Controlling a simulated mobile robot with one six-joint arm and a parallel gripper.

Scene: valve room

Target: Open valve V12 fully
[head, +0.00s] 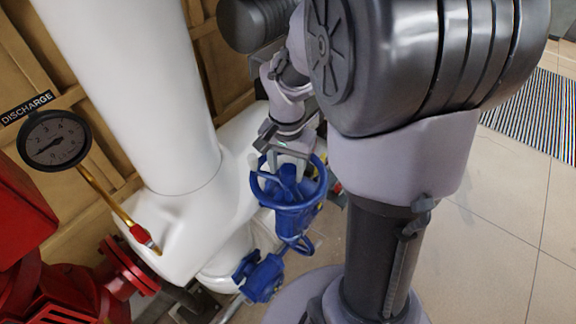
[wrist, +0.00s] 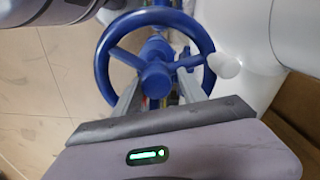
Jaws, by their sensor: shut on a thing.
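A blue valve with a round spoked handwheel (head: 316,190) stands in the middle of the head view, beside a white pipe. No V12 label is readable on it. The same blue handwheel (wrist: 102,65) fills the upper middle of the wrist view, with its hub and spokes showing. My gripper (head: 287,160) reaches down onto the wheel from above. In the wrist view its two grey fingers (wrist: 158,92) lie either side of the hub area, and it is shut on the handwheel. The exact contact of the fingertips is partly hidden.
A thick white pipe (head: 140,90) rises left of the valve. A dial gauge (head: 54,140) under a DISCHARGE sign (head: 27,108) and red pump parts (head: 70,290) are farther left. A smaller blue fitting (head: 263,280) sits below the valve. Open tiled floor (head: 500,220) lies at right.

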